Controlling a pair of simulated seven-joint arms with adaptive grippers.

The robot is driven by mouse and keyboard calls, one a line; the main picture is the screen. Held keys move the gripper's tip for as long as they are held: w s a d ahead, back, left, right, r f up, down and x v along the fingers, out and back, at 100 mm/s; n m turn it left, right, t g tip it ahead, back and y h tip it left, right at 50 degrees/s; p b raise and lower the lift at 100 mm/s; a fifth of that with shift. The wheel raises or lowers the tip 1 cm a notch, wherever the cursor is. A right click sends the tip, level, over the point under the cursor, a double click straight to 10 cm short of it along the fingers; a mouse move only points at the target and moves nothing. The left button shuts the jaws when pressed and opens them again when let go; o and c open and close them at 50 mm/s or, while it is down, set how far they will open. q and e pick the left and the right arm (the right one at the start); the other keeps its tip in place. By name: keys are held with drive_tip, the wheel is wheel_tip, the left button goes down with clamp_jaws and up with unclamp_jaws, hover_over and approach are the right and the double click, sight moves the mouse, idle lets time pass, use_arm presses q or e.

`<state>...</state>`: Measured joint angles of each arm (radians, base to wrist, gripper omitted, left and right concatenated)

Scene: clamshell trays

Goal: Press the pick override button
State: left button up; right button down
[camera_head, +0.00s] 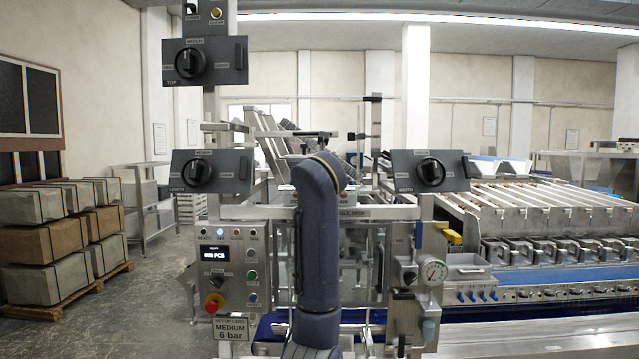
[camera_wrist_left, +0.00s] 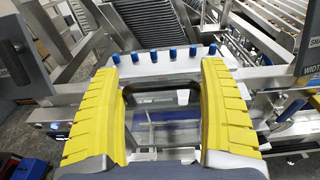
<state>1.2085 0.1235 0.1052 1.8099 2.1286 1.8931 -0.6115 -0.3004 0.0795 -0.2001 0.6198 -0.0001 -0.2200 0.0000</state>
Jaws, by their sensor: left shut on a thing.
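The control panel (camera_head: 233,269) stands left of centre in the head view. My right gripper is out of view.
Selector boxes for length (camera_head: 212,171), width (camera_head: 431,171) and top (camera_head: 205,61) stand around my arm. A red emergency stop (camera_head: 214,303) sits low on the panel. A bar with several blue knobs (camera_wrist_left: 165,62) lies beyond my fingers. A conveyor machine (camera_head: 540,230) fills the right.

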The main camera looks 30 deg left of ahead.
use_arm(q)
drive_tip(key=shift+w+a+r+g+h, duration=0.1)
drive_tip(key=shift+w+r+g+h, duration=0.1)
drive_tip(key=shift+r+g+h, duration=0.3)
drive_tip(key=shift+w+a+r+g+h, duration=0.1)
drive_tip(key=shift+w+r+g+h, duration=0.1)
drive_tip(key=shift+g+h, duration=0.35)
drive_tip(key=o, duration=0.9)
drive_tip(key=shift+d, duration=0.1)
drive_tip(key=shift+y, duration=0.25)
drive_tip(key=v, duration=1.2)
drive_tip(key=shift+w+r, duration=0.1)
